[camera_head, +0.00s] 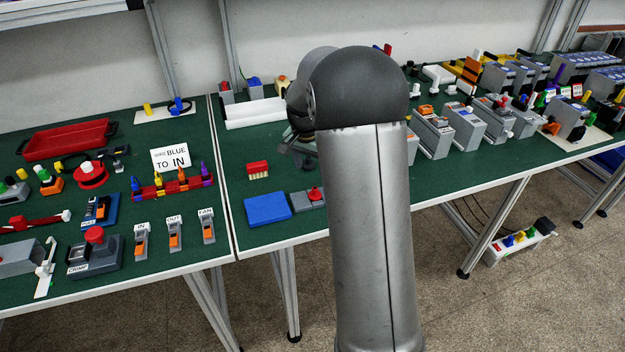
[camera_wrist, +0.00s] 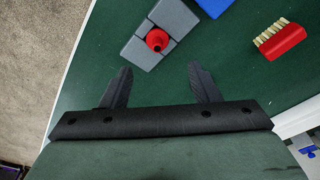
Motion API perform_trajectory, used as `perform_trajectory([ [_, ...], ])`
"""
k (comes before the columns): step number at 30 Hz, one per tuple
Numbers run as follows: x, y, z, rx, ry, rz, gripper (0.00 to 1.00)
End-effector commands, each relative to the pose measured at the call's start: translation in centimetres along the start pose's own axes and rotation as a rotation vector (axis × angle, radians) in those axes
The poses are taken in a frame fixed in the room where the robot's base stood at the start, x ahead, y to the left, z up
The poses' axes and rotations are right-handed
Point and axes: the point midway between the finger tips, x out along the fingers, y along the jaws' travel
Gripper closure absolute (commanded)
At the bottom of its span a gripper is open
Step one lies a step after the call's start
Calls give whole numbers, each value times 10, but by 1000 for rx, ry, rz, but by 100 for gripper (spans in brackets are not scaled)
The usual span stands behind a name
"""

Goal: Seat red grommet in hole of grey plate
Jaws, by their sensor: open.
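The red grommet (camera_head: 314,193) is a small round piece standing on the grey plate (camera_head: 302,201) near the front table edge. In the wrist view the grommet (camera_wrist: 157,40) sits at the middle of the grey plate (camera_wrist: 174,18), with a dark spot in its top. I cannot tell how deep it sits in the hole. My gripper (camera_wrist: 160,67) is open and empty, with its two fingers apart. In the wrist view the plate and grommet lie just beyond the fingertips, not between them. In the head view my arm hides most of the gripper.
A blue block (camera_head: 267,209) lies left of the plate. A white tray (camera_head: 255,113) stands farther back. Some green table surface around the plate is clear. The table's front edge is close.

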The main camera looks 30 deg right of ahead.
Motion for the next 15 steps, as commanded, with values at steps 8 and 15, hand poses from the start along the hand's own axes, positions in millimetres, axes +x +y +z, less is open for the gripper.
perform_trajectory([
  [8, -33, 3, 19, -56, -4, -10, 44],
  [15, -81, 55, 146, -440, -45, -50, 44],
])
